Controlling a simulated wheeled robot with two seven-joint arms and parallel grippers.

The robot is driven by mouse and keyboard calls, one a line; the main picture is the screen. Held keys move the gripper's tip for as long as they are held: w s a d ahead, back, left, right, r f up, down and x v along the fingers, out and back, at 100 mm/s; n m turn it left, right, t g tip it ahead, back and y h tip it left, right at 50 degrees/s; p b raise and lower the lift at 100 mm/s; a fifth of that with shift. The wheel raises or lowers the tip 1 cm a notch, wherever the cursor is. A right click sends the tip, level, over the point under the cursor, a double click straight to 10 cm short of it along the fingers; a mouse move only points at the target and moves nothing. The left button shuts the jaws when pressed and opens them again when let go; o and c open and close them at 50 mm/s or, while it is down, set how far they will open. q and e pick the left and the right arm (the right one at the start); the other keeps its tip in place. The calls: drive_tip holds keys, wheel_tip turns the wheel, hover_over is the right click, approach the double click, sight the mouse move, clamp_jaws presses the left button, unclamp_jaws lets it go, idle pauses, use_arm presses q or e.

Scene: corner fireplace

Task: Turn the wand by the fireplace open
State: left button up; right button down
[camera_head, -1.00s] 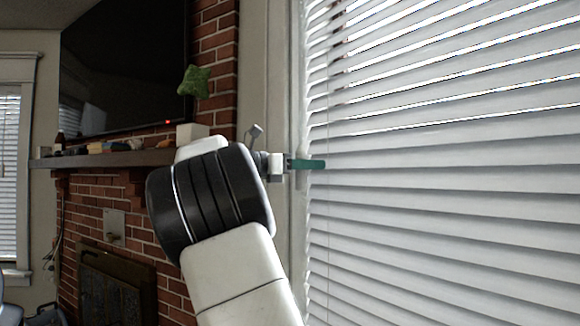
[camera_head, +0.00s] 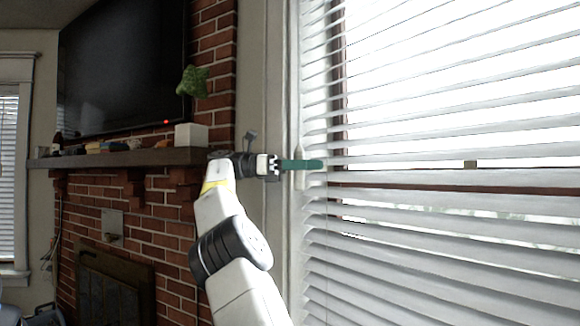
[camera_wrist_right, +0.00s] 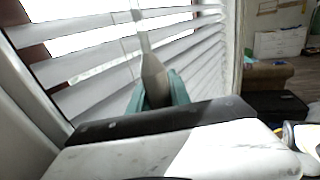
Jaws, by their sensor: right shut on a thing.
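The white window blind (camera_head: 440,150) fills the right of the head view, its slats tilted so that bright daylight shows between them. The wand (camera_head: 300,178) is a thin pale rod hanging at the blind's left edge, beside the fireplace. My right gripper (camera_head: 312,165) has green fingers and reaches the wand from the left. In the right wrist view the grey wand handle (camera_wrist_right: 152,75) stands between the green fingers (camera_wrist_right: 160,90), which are shut on it. My left gripper is not in view.
The brick fireplace (camera_head: 140,215) with a wooden mantel (camera_head: 120,158) is at the left, near my right arm. A dark television (camera_head: 125,65) hangs above.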

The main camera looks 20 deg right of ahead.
idle(0.6)
drive_tip(key=c, duration=1.2)
unclamp_jaws()
